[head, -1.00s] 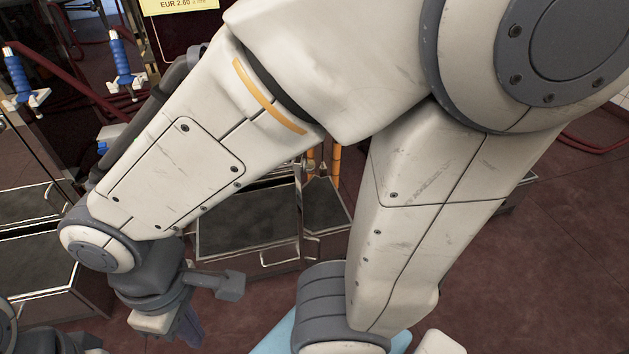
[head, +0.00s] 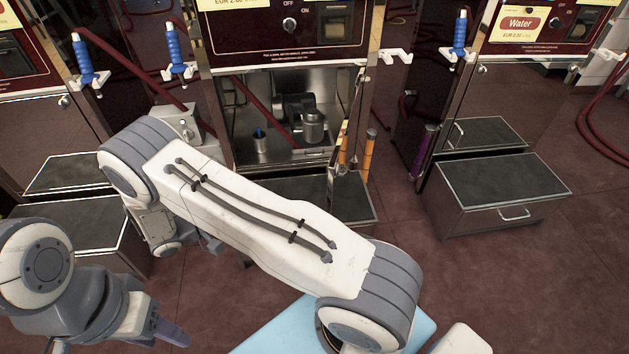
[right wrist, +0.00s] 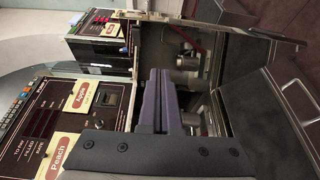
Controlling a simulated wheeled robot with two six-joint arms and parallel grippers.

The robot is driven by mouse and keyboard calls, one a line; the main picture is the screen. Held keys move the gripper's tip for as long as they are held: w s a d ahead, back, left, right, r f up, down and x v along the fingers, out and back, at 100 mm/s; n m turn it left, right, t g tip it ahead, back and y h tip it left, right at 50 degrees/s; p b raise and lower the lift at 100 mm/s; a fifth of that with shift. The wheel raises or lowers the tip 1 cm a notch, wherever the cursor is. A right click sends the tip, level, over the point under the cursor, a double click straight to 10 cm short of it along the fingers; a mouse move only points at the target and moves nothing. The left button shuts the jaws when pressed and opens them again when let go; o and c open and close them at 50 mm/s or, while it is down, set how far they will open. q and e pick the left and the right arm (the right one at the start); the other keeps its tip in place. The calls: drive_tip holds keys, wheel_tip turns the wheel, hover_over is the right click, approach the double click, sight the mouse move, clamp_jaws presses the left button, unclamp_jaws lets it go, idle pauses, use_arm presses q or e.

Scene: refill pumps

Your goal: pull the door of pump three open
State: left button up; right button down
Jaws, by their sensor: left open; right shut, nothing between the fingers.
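The middle pump (head: 288,40) has an open lower compartment (head: 265,85). Its door (head: 346,125) is swung outward at the right side of the opening, seen nearly edge-on. The pump's number cannot be read. In the right wrist view, turned sideways, an open door (right wrist: 235,32) and compartment (right wrist: 178,62) also show. My right gripper (right wrist: 155,82) is shut and empty in front of the pumps there; in the head view my right arm hides most of it. My left gripper (head: 172,331) is open and empty at the lower left, apart from the pumps.
Inside the compartment are a grey motor-like unit (head: 312,122) and a canister with a blue top (head: 260,143). Drawer boxes (head: 505,195) stick out at floor level. Open floor (head: 480,290) lies at the lower right.

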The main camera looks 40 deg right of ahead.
drive_tip(key=s+d, duration=0.4)
drive_tip(key=d, duration=0.8)
drive_tip(key=shift+s+d+f, duration=0.15)
drive_tip(key=shift+s+d, duration=0.15)
